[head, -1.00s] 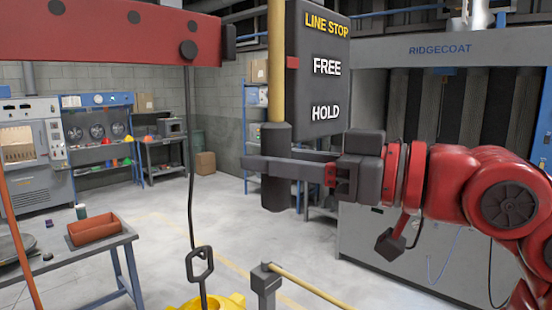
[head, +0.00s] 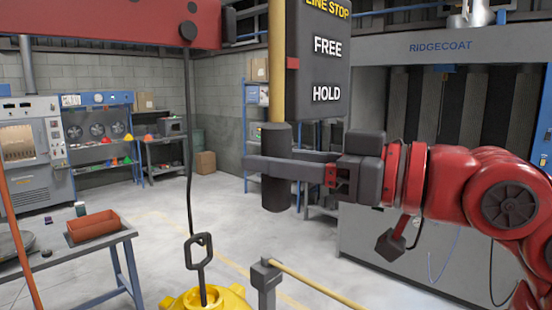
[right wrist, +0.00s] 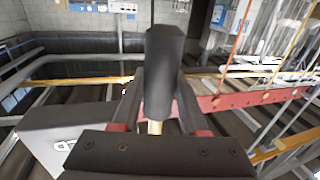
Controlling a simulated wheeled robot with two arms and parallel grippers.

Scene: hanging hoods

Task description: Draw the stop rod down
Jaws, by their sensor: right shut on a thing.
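The stop rod is a yellow upright pole (head: 277,70) with a thick dark grip (head: 276,192) at its lower end. My right gripper (head: 268,164) is shut around this grip, with a finger on either side. The grip also stands between the fingers in the right wrist view (right wrist: 164,75). The dark LINE STOP sign (head: 322,70) hangs beside the rod, with FREE above HOLD. A small red tab (head: 293,63) at the sign's left edge is level with the gap between FREE and HOLD, nearer FREE. My left gripper is out of view.
A red beam (head: 110,28) crosses the upper left, with a cable and hook link (head: 199,252) hanging above a yellow object (head: 225,299). A post with a yellow rail (head: 320,287) stands low in front. A table with an orange tray (head: 93,227) is at left.

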